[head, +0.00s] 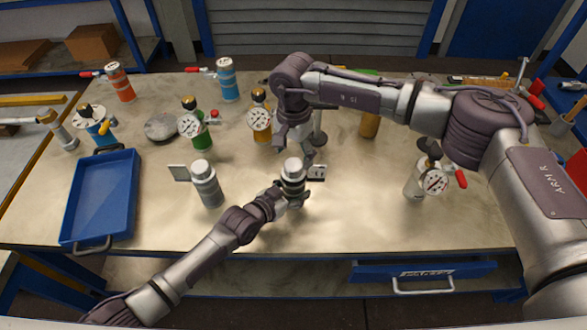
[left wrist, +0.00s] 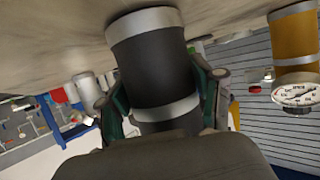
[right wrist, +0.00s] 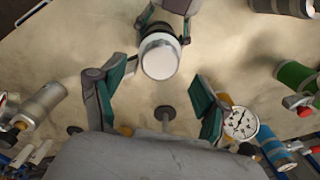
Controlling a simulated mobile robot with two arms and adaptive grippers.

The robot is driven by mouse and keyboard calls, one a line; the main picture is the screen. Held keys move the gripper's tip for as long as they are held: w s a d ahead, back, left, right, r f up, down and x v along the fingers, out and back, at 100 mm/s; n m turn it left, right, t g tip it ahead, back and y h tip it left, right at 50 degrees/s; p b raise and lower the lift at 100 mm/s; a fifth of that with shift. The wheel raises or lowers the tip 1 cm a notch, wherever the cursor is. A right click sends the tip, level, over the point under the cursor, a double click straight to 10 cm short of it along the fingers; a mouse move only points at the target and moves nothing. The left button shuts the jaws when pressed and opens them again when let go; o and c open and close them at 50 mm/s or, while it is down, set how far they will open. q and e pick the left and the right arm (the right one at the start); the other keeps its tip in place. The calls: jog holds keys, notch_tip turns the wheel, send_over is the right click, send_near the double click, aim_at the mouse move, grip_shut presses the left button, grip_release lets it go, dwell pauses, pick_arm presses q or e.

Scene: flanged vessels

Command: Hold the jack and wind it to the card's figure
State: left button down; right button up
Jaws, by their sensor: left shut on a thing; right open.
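The jack (head: 293,177), a dark cylinder with silver bands and a pale round top, stands on the table near the middle front. My left gripper (head: 291,194) is shut around its body; the left wrist view shows the dark jack (left wrist: 155,70) between the green pads. The card (head: 317,172) stands just right of the jack, its figure too small to read. My right gripper (head: 297,150) is above and behind the jack. In the right wrist view its fingers (right wrist: 160,98) are open and empty, apart from the jack's white top (right wrist: 160,56).
A similar grey jack (head: 205,185) with a card (head: 179,172) stands to the left. A blue tray (head: 72,205) lies at the far left. Several gauged vessels, green (head: 197,130) and yellow (head: 261,118) among them, stand behind.

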aim_at(293, 164)
jog(key=shift+r, duration=0.95)
notch_tip(293, 164, up, 12)
dwell(0.4)
pick_arm(q)
jog(key=shift+c, duration=0.5)
grip_release()
jog(key=v, duration=1.2)
